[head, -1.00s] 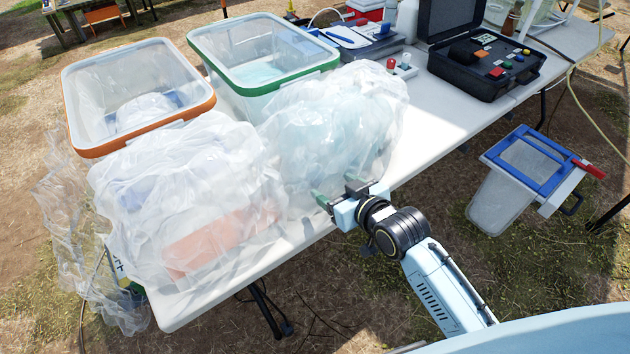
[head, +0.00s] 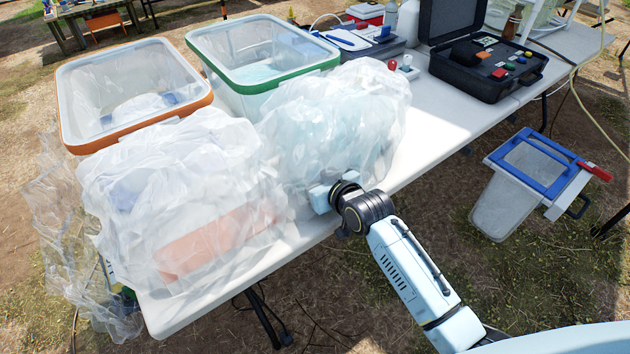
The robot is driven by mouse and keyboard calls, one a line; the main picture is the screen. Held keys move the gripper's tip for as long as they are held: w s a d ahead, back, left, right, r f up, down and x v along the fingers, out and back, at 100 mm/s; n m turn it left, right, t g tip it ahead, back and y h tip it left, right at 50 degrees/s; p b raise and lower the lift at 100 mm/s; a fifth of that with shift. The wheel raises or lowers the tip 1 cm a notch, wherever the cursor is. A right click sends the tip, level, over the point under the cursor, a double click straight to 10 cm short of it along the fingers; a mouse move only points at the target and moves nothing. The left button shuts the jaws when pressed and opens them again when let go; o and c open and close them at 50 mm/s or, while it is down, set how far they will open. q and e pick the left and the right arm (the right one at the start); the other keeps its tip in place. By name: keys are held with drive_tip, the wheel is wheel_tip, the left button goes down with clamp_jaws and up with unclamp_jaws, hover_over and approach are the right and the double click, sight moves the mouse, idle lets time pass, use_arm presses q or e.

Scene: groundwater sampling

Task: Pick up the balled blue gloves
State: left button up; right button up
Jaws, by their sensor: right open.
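I cannot make out the balled blue gloves clearly. A dim blue patch (head: 128,192) shows through the large clear plastic bag (head: 185,185) on the left of the table; I cannot tell what it is. Another clear bag (head: 335,125) with a pale bluish tint stands to its right. My right gripper (head: 315,188) is open at the near lower edge of this right bag. Its fingers are mostly hidden by the plastic, and I see nothing held between them. My left gripper is out of view.
An orange-rimmed bin (head: 196,106) and a green-rimmed bin (head: 330,64) stand behind the bags. An open black case (head: 470,84) lies farther right on the white table (head: 430,130). A blue-framed container (head: 510,190) is off the table at right. Loose clear plastic (head: 60,230) hangs at left.

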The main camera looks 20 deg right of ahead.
drive_tip(key=shift+w, duration=0.15)
drive_tip(key=c, duration=1)
drive_tip(key=shift+c, duration=0.2)
drive_tip(key=shift+r, duration=0.15)
